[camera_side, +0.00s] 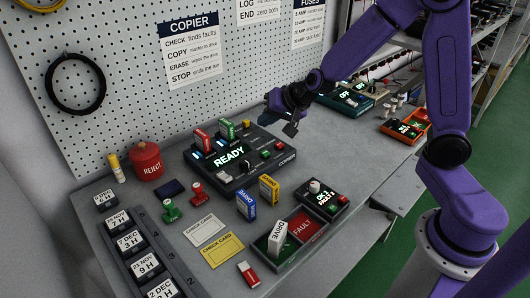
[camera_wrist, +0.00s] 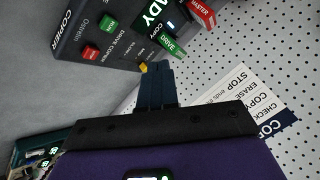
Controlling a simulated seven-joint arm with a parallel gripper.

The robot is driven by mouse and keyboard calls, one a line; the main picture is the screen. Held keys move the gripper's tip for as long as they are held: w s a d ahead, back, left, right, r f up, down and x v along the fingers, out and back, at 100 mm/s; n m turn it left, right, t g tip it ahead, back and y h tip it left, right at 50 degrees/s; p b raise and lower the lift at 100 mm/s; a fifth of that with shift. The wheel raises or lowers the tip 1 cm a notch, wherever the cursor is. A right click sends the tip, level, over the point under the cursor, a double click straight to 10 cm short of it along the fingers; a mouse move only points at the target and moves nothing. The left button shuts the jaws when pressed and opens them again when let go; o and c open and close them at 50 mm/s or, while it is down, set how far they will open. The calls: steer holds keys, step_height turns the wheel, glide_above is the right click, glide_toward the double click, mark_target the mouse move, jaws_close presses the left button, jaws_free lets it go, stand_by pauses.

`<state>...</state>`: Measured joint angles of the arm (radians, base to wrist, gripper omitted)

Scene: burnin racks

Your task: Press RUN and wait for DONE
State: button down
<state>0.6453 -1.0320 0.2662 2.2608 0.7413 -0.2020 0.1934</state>
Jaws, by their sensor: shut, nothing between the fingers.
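The dark copier (camera_side: 262,137) sits on the bench with its display (camera_side: 229,156) lit READY. A red drive (camera_side: 201,139) and a green drive (camera_side: 227,129) stand in its slots. A green button (camera_side: 279,146) and a red button (camera_side: 265,153) are on its right part. The wrist view shows the green button (camera_wrist: 108,23) and the red button (camera_wrist: 91,51), their labels too blurred to read surely. My gripper (camera_side: 290,127) is shut and empty, above the copier's back right. In the wrist view its fingertips (camera_wrist: 157,68) are close to a small yellow part (camera_wrist: 143,67).
Blue (camera_side: 246,206) and yellow (camera_side: 269,188) drives stand in front of the copier. A tray with a white drive (camera_side: 277,237) and red FAULT bay (camera_side: 304,229) is at front. A tester (camera_side: 325,198), red REJECT pot (camera_side: 147,161) and pegboard (camera_side: 120,90) are around it.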

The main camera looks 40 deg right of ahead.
mark_target(268, 153)
steer(key=shift+w+d+f+m+t+h, duration=0.1)
steer(key=shift+w+d+m+t+h, duration=0.2)
steer(key=shift+w+d+m, duration=0.55)
steer(key=shift+s+d+n, duration=0.1)
steer(key=shift+s+n, duration=0.05)
steer(key=shift+n, duration=0.2)
steer(key=shift+f, duration=4.4)
steer(key=shift+f, duration=0.15)
steer(key=shift+f, duration=0.3)
steer(key=shift+f, duration=0.45)
steer(key=shift+r, duration=0.9)
